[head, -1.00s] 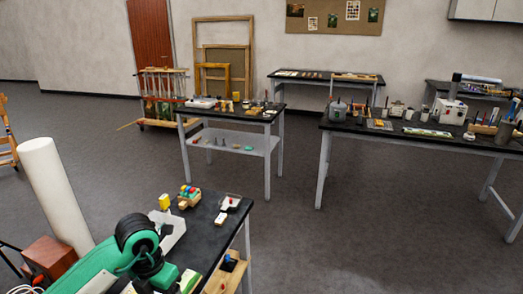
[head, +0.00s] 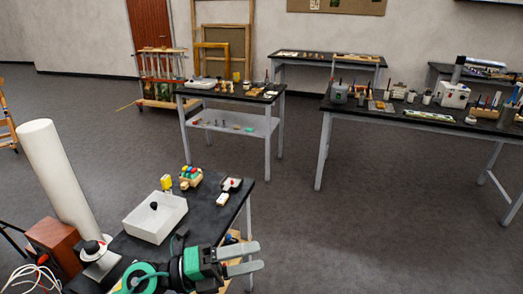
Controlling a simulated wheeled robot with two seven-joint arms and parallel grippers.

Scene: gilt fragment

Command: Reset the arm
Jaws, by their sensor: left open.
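My left gripper (head: 246,259) is at the bottom centre of the head view, above the front part of the near black table (head: 209,222). Its two grey fingers point right and stand apart, with nothing between them. My green and black left arm comes in from the bottom left. My right gripper is not in the head view.
On the near table are a white open box (head: 155,217) with a dark item, a yellow block (head: 166,182) and a wooden holder (head: 190,177). A white roll (head: 57,180) stands left. Another table (head: 231,95) and a long bench (head: 322,110) stand beyond. The floor (head: 350,240) at right is clear.

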